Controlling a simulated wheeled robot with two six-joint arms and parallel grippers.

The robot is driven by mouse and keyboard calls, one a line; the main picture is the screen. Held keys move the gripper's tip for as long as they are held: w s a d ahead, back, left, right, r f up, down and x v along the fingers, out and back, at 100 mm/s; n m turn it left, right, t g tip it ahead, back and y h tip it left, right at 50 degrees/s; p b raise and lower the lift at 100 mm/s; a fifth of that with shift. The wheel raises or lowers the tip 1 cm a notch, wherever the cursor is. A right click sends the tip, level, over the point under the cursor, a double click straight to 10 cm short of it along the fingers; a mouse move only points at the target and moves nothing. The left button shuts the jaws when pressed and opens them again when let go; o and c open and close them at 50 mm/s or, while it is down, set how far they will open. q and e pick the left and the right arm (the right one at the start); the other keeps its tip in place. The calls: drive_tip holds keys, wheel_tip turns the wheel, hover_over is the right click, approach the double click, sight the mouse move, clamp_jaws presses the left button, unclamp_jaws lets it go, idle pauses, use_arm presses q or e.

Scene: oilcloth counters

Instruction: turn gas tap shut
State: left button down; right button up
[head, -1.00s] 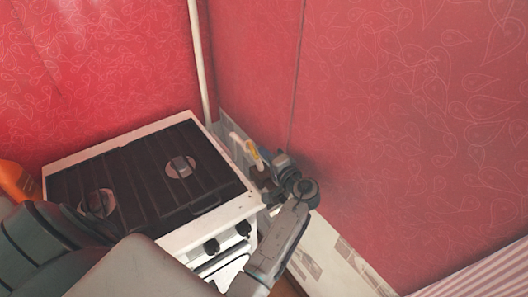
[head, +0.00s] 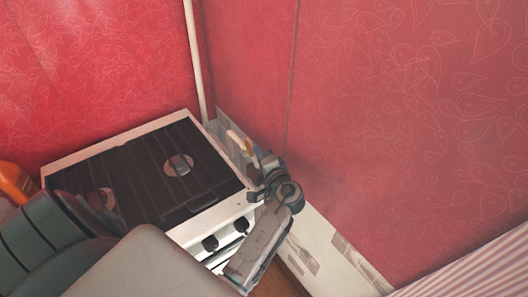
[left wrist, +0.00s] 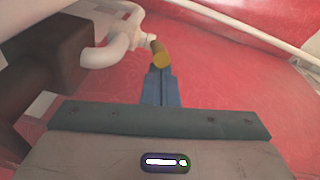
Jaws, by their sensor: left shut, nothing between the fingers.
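The gas tap's yellow handle (head: 249,146) shows in the corner behind the stove's right side, on a white pipe. In the left wrist view the yellow handle (left wrist: 160,54) is seen nearly end-on, just beyond my fingertips, with the white pipe (left wrist: 118,47) to its left. My left gripper (head: 262,157) has its blue fingers shut with nothing between them. The fingers (left wrist: 161,74) point at the handle and are beside or against it; I cannot tell if they touch. Part of the tap is hidden behind the gripper. My right gripper is not in view.
The white stove with its dark top (head: 150,172) stands left of my forearm, with knobs (head: 210,243) on its front. A vertical white pipe (head: 195,60) runs up the corner. Red walls close in behind and right. An orange object (head: 15,182) is at far left.

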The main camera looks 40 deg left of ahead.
use_arm(q)
drive_tip(key=shift+s+a+m+t+h, duration=0.25)
drive_tip(key=shift+s+m+t+h, duration=0.2)
drive_tip(key=shift+t, duration=0.25)
drive_tip(key=shift+s+a+m+t+h, duration=0.45)
drive_tip(key=shift+s+m+t+h, duration=0.35)
drive_tip(key=shift+m+t, duration=0.3)
drive_tip(key=shift+s+a, duration=0.55)
drive_tip(key=shift+a, duration=0.25)
